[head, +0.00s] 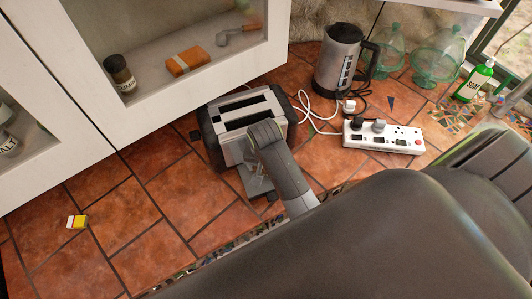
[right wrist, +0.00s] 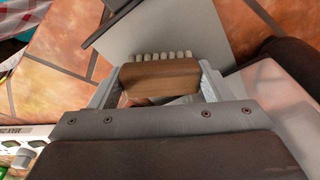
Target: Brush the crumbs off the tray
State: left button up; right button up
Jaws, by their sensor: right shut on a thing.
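A flat grey metal tray (head: 257,184) shows at the near side of the toaster (head: 240,118), partly hidden by my right gripper (head: 268,160). The tray also fills the upper middle of the right wrist view (right wrist: 195,28). There my right gripper (right wrist: 158,84) is shut on a brush with a wooden back (right wrist: 160,78) and a row of pale bristles. The bristle tips overlap the tray in the picture; I cannot tell whether they touch it. I cannot make out any crumbs. The brush is not clear in the head view. My left gripper is not in view.
A white power strip (head: 384,136) with plugs and cables lies right of the toaster, a kettle (head: 343,60) behind it. A green soap bottle (head: 474,80) stands at far right. A small yellow box (head: 76,222) lies on open tiles at left. My arm hides the lower right.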

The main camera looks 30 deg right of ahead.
jog(key=shift+s+d+r+p, duration=0.1)
jog(key=shift+d+p, duration=0.3)
jog(key=shift+d, duration=0.6)
jog(key=shift+s+d, duration=0.15)
jog(key=shift+d, duration=0.9)
jog(key=shift+a, duration=0.1)
jog(key=shift+a+f, duration=0.2)
jog(key=shift+a, duration=0.8)
jog(key=shift+a+f, duration=0.2)
jog(key=shift+a, duration=0.8)
jog(key=shift+w+r, duration=0.15)
jog(key=shift+r, duration=1.2)
jog(key=shift+w+r, duration=0.1)
jog(key=shift+r, duration=1.65)
